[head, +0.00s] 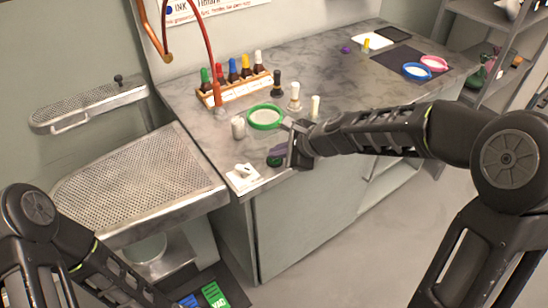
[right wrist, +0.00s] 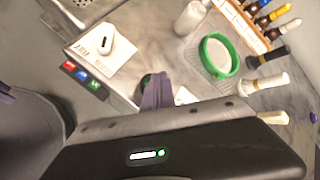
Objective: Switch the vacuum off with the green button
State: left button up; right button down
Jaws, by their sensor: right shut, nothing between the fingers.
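A green pad marked VAC (head: 213,294) lies on a dark mat on the floor at the bottom of the head view. In the right wrist view a small green pad (right wrist: 95,85) shows in a row beyond the bench edge, beside a blue and a red one. My right gripper (head: 279,151) is over the front edge of the bench, well above and away from the floor pads. Its purple fingers (right wrist: 157,92) are together and empty. My left arm enters at the lower left; its gripper is outside the view. I cannot make out the vacuum itself.
On the bench (head: 215,125) are a white switch box (head: 243,177), a green-rimmed sieve (head: 265,117), a white jar (head: 238,127) and a rack of bottles (head: 240,88). A small dark green thing (head: 275,161) is by my right fingers. A perforated metal shelf (head: 140,180) stands left.

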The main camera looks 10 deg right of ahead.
aim_at(278, 161)
jog(key=shift+f, duration=0.25)
jog(key=shift+s+r, duration=0.1)
jog(key=shift+r+p, duration=0.2)
jog(key=shift+p, duration=0.15)
jog(key=shift+r, duration=0.15)
notch_tip(278, 161, up, 6)
jog(key=p, duration=0.6)
dwell(0.5)
jog(key=shift+d, duration=0.1)
